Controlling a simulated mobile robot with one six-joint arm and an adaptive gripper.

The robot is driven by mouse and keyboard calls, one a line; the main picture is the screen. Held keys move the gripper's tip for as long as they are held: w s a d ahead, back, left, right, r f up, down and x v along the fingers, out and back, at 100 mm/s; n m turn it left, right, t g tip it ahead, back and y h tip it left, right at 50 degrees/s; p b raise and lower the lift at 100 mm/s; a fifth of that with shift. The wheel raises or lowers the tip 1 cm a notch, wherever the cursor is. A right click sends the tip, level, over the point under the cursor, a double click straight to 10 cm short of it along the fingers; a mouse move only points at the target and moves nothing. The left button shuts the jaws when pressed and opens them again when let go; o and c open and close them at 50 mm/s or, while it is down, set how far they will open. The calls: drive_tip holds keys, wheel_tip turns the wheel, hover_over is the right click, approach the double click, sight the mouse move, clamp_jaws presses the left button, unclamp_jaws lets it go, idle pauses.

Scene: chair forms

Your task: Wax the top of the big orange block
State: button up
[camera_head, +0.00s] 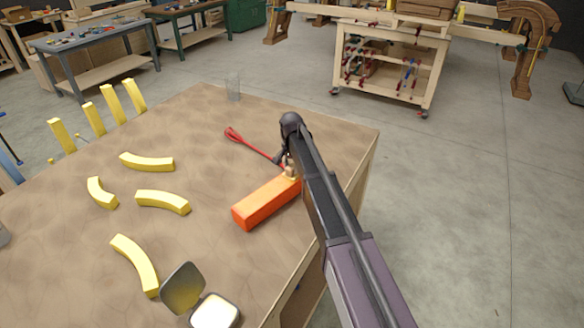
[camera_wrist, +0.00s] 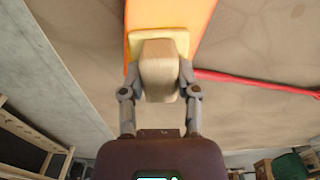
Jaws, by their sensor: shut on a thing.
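The big orange block (camera_head: 260,206) lies on the table, its long side running from lower left to upper right. Its far right end is hidden behind my arm. My gripper (camera_wrist: 158,80) is shut on a wooden-handled applicator (camera_wrist: 158,62) with a pale yellow pad (camera_wrist: 178,42). The applicator also shows in the head view (camera_head: 292,173), at the block's far right end. The pad is over the block's top there and looks to be against it; contact is not certain.
A red tool (camera_head: 250,145) with a looped end lies behind the block, close to my gripper. Several curved yellow pieces (camera_head: 162,201) lie to the left. The tabletop between block and tin is clear.

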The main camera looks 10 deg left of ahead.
drive_tip(key=shift+s+a, duration=0.5)
drive_tip(key=shift+s, duration=0.2)
drive_tip(key=shift+s+a, duration=0.5)
drive_tip(key=shift+s, duration=0.15)
drive_tip(key=shift+s+a, duration=0.1)
drive_tip(key=shift+s+a, duration=1)
drive_tip(key=shift+s, duration=0.25)
drive_tip(key=shift+s, duration=0.1)
drive_tip(key=shift+s+a, duration=1.1)
drive_tip(key=shift+s, duration=0.25)
drive_tip(key=shift+s+a, duration=1.1)
drive_tip(key=shift+s, duration=0.3)
drive_tip(key=shift+s+a, duration=0.1)
drive_tip(key=shift+s, duration=0.05)
drive_tip(key=shift+s+a, duration=0.95)
drive_tip(key=shift+s, duration=0.3)
